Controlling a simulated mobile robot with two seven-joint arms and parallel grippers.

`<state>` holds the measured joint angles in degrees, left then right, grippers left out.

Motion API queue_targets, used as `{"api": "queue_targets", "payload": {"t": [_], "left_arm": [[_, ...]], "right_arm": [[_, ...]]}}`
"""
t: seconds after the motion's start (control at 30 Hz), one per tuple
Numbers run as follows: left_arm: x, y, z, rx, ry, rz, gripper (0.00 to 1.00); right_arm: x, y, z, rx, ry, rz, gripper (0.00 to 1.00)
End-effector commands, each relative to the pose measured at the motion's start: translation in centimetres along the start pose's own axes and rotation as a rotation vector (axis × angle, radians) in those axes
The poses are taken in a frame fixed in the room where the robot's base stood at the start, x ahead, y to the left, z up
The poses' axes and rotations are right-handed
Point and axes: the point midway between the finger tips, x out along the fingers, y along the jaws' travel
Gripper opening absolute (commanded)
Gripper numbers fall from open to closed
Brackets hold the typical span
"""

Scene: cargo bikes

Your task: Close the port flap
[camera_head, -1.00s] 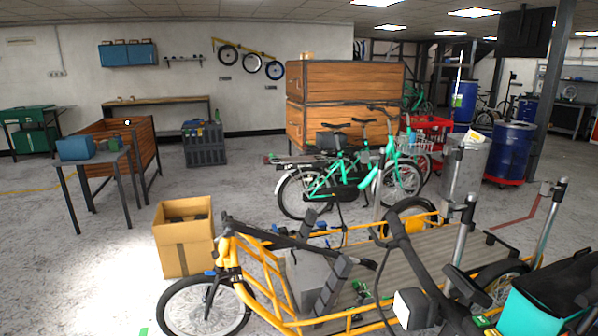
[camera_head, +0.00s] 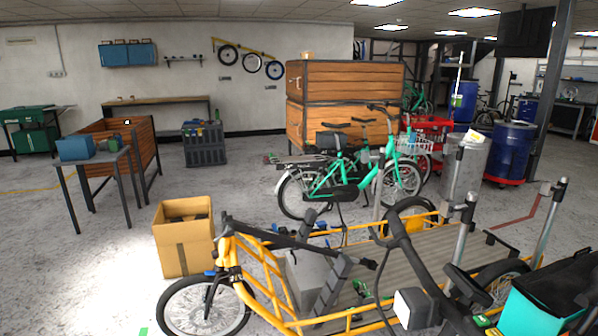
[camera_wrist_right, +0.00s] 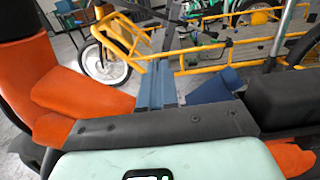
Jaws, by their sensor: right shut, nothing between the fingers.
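I cannot make out a port flap for certain in either view. The yellow-framed cargo bike (camera_head: 262,268) fills the lower middle of the head view, with a grey slatted deck (camera_head: 425,252), a black handlebar column and a white box-shaped part (camera_head: 415,308). My right gripper (camera_wrist_right: 165,85) shows in the right wrist view as slate-blue fingers beyond a dark bar. It is shut and empty. The yellow frame and a wheel (camera_wrist_right: 104,62) of a bike lie beyond it; I cannot tell whether it touches anything. My left gripper is in neither view.
An open cardboard box (camera_head: 184,240) stands beside the front wheel. Green bikes (camera_head: 345,180) stand behind the cargo bike, with a wooden cabinet (camera_head: 345,90) farther back. A teal and black box (camera_head: 540,305) is at lower right. Floor at the left is mostly clear.

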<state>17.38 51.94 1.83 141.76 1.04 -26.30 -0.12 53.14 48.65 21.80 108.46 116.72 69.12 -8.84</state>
Motion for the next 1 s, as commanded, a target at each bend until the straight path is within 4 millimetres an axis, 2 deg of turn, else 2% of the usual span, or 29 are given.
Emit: {"api": "queue_targets", "payload": {"t": [1.0], "left_arm": [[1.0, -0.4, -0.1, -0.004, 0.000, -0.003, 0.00]], "right_arm": [[-0.1, -5.2, 0.2, -0.007, 0.000, -0.005, 0.00]]}}
